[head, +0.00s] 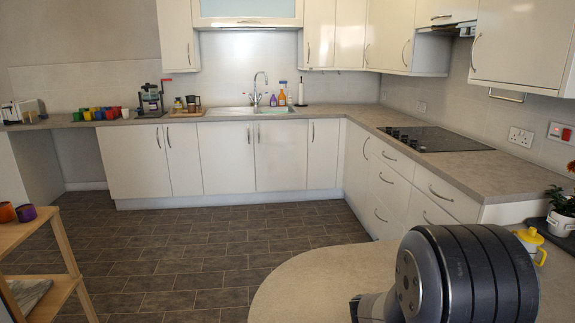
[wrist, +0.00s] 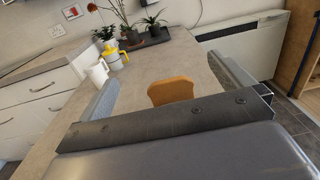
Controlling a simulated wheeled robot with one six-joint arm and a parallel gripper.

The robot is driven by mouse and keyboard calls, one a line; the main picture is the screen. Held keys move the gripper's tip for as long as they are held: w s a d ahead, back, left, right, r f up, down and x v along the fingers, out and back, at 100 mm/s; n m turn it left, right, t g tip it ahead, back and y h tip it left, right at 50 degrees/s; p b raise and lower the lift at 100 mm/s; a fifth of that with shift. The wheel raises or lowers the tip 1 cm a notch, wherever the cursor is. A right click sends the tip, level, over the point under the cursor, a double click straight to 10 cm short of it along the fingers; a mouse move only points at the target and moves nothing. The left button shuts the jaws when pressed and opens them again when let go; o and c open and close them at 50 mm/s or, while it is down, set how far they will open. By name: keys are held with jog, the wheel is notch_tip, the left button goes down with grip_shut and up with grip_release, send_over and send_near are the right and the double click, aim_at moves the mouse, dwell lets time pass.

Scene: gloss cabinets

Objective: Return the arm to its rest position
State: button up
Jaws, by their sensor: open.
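My gripper (wrist: 164,72) is open in the wrist view, its two grey fingers spread wide at left and right. It is over the pale stone-look counter (wrist: 150,68). An orange-brown rounded thing (wrist: 170,90) shows between the fingers, partly hidden by my gripper's body; I cannot tell what it is or how far below it lies. Nothing is seen gripped. In the head view my dark arm (head: 465,275) rises at the bottom right in front of the rounded counter end (head: 320,280); my gripper is not seen there.
A yellow-and-white pot (wrist: 112,59), a white mug (wrist: 97,73) and potted plants on a dark tray (wrist: 153,42) stand towards the counter's far end. A hob (head: 435,139) is set in the right counter. The tiled floor (head: 180,250) is clear. A wooden shelf stand (head: 62,245) is at left.

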notch_tip(320, 180, down, 10)
jog(key=shift+r+b, duration=0.15)
jog(key=shift+b, duration=1.1)
notch_tip(320, 180, up, 11)
jog(key=p, duration=0.8)
jog(key=shift+a+y, duration=0.3)
